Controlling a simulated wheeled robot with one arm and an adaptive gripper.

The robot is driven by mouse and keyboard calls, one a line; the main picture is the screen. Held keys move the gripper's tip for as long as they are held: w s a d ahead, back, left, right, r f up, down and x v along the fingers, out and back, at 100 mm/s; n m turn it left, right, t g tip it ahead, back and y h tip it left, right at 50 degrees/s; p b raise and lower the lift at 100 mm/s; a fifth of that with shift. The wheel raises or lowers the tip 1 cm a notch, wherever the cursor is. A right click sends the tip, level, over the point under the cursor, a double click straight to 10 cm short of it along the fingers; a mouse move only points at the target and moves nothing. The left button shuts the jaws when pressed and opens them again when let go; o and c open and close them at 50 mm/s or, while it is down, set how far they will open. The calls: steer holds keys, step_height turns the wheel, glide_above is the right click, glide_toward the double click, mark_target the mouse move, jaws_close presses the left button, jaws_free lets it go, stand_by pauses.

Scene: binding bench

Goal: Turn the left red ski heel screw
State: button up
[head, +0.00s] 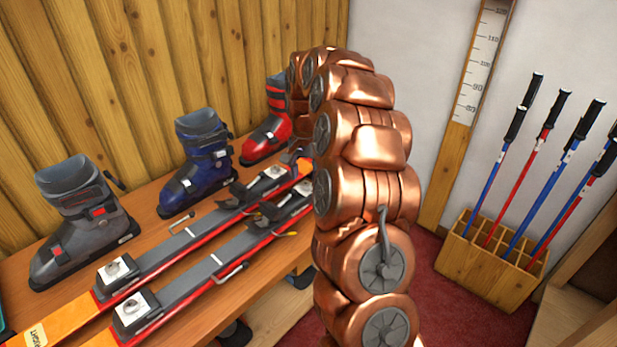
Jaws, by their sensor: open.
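Two red and orange skis with grey bindings lie side by side on the wooden bench. The far ski (160,258) has a tag reading "RIGHT" at its near end. The near ski (190,298) lies closer to me. Each ski carries a white plate with a silver knob, one on the far ski (117,268) and one on the near ski (134,307). Dark binding pieces with levers (243,195) sit further along. I cannot tell which part is the left heel screw. My copper arm arches over the skis' far ends; my gripper is hidden behind it.
A grey boot (75,220), a blue boot (198,165) and a red boot (265,137) stand along the back of the bench (150,205). A wooden rack (480,265) with several ski poles stands on the floor at right, beside a measuring board (475,85).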

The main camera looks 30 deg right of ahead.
step_height(320, 180, down, 2)
jaws_close()
steer(key=shift+d, duration=0.25)
steer(key=shift+a, duration=0.1)
stand_by(0.4)
